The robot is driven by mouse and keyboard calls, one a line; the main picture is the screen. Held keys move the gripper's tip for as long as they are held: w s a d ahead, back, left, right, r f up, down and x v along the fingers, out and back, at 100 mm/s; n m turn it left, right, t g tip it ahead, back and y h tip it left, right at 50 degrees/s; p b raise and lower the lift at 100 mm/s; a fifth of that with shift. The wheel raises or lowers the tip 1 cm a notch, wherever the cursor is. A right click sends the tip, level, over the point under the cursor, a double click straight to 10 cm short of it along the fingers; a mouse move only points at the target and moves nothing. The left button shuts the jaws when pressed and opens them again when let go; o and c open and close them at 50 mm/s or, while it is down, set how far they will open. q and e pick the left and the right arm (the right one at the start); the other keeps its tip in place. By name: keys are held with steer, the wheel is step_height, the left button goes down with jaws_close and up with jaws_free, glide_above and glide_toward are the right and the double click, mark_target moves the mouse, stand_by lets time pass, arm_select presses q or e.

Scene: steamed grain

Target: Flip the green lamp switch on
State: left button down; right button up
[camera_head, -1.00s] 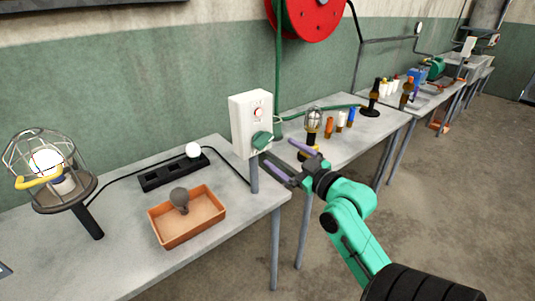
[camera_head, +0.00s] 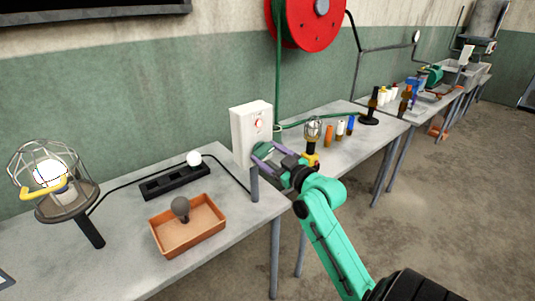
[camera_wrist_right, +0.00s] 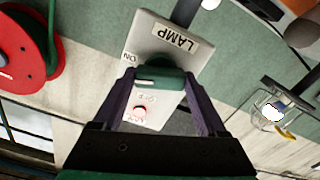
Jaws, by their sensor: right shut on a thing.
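The white switch box (camera_head: 250,128) stands on a grey post at the table's right edge, with a small red light on its front. Its green switch (camera_head: 262,151) is partly hidden by my right gripper (camera_head: 267,156). In the right wrist view, the green switch (camera_wrist_right: 160,78) lies between the two purple fingers of the right gripper (camera_wrist_right: 160,88), which is shut on it. The box there bears a "LAMP" label and an "ON" mark to the left of the switch. The caged lamp (camera_head: 60,205) with a white bulb stands at the left. My left gripper is not in view.
An orange tray (camera_head: 188,236) holding a grey bulb lies on the table. A black socket strip (camera_head: 172,182) and a white bulb (camera_head: 194,158) are behind it. A red reel (camera_head: 300,22) hangs above. Another caged lamp (camera_head: 312,132) and several bottles stand on the table behind.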

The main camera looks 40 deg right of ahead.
steer(key=m+p, duration=0.2)
steer(key=shift+r+m, duration=0.3)
steer(key=shift+m, duration=0.1)
steer(key=shift+f+m+p, duration=0.15)
steer(key=shift+m+p, duration=0.15)
steer(key=shift+m, duration=0.2)
steer(key=shift+f, duration=0.15)
steer(key=o, duration=1.3)
steer(key=s+p, duration=0.2)
steer(key=s, duration=1.2)
steer(key=shift+s+a, duration=0.2)
steer(key=shift+s, duration=0.1)
